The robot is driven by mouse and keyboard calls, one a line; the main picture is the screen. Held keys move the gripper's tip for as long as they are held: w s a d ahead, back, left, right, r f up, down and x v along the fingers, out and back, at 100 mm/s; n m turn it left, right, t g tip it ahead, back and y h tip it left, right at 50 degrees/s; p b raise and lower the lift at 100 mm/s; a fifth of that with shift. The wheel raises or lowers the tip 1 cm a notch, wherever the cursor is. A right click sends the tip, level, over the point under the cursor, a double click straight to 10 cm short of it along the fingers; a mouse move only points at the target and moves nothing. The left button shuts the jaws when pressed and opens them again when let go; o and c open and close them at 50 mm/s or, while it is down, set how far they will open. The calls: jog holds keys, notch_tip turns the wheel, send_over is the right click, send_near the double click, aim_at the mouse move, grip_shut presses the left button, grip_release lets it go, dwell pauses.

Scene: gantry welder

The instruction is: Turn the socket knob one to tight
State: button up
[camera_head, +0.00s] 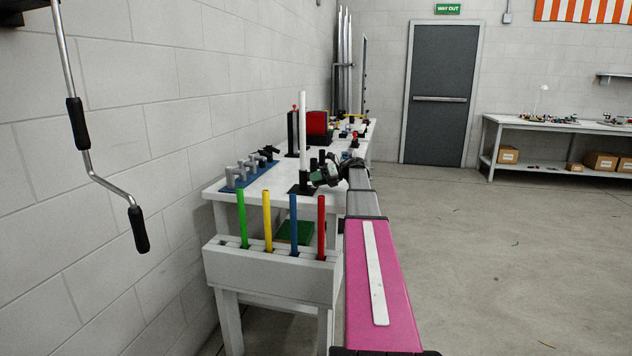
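I cannot tell for sure which thing is socket knob one. A blue base (236,184) near the left front of the white workbench (222,194) carries several small grey and black upright fittings (252,166). A black block (300,188) holds a tall white rod (302,130) upright on the bench. My arm reaches forward along the bench's right side. My gripper (320,177) is small and dark at its end, just right of the white rod's base, clear of the blue base. Its fingers are too small to tell open from shut, and whether it touches anything is unclear.
A white rack (270,276) with green, yellow, blue and red rods stands at the bench's front. A red box (318,123) and several small parts sit farther back. A crank handle (100,180) hangs at left. The floor (510,250) at right is clear.

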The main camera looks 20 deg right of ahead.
jog(key=shift+o, duration=1.1)
jog(key=v, duration=1)
jog(key=shift+s+d+r, duration=0.1)
jog(key=shift+d, duration=0.3)
